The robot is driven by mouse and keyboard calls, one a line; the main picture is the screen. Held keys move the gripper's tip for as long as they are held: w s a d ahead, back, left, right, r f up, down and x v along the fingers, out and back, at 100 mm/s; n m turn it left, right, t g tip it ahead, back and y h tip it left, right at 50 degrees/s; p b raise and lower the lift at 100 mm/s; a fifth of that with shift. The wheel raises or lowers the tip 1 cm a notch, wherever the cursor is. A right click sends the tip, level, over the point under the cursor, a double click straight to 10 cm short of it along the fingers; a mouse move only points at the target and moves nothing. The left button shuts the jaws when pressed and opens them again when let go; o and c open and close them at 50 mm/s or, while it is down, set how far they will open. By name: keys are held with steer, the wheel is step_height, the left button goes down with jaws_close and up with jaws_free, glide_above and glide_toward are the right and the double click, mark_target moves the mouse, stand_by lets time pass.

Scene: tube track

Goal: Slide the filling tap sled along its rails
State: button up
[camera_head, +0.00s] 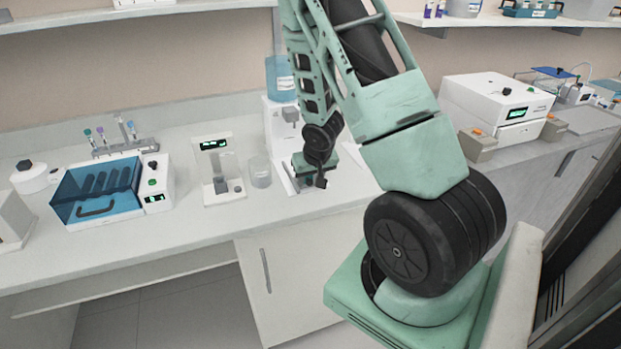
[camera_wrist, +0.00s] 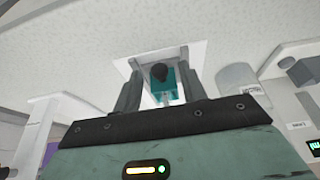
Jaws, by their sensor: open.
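The filling tap sled shows in the wrist view as a small teal block (camera_wrist: 168,88) with a dark round knob (camera_wrist: 159,72), set in a white frame (camera_wrist: 143,64). My gripper (camera_wrist: 160,62) is open, with one finger on each side of the sled and its knob. I cannot tell whether either finger touches it. In the head view, my gripper (camera_head: 321,181) is low at the white filling stand (camera_head: 277,125), which carries a blue bottle (camera_head: 281,78). My arm hides part of the stand and its base there.
A clear beaker (camera_head: 261,172) and a white balance-like device (camera_head: 221,168) stand left of the filling stand. Further left is a blue-lidded box (camera_head: 97,190). A large white machine (camera_head: 496,105) stands at the right. The counter front (camera_head: 215,227) is clear.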

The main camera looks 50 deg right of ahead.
jaws_close()
steer(key=shift+w+d+p, duration=0.55)
steer(key=shift+w+d, duration=0.25)
steer(key=shift+w, duration=0.55)
steer(key=shift+w+d+p, duration=0.55)
steer(key=shift+w+d, duration=0.3)
steer(key=shift+w, duration=0.5)
steer(key=shift+w+d+p, duration=0.55)
steer(key=shift+w+d, duration=0.25)
steer(key=shift+w, duration=0.55)
jaws_free()
steer(key=p+v, duration=0.1)
steer(key=v, duration=1.6)
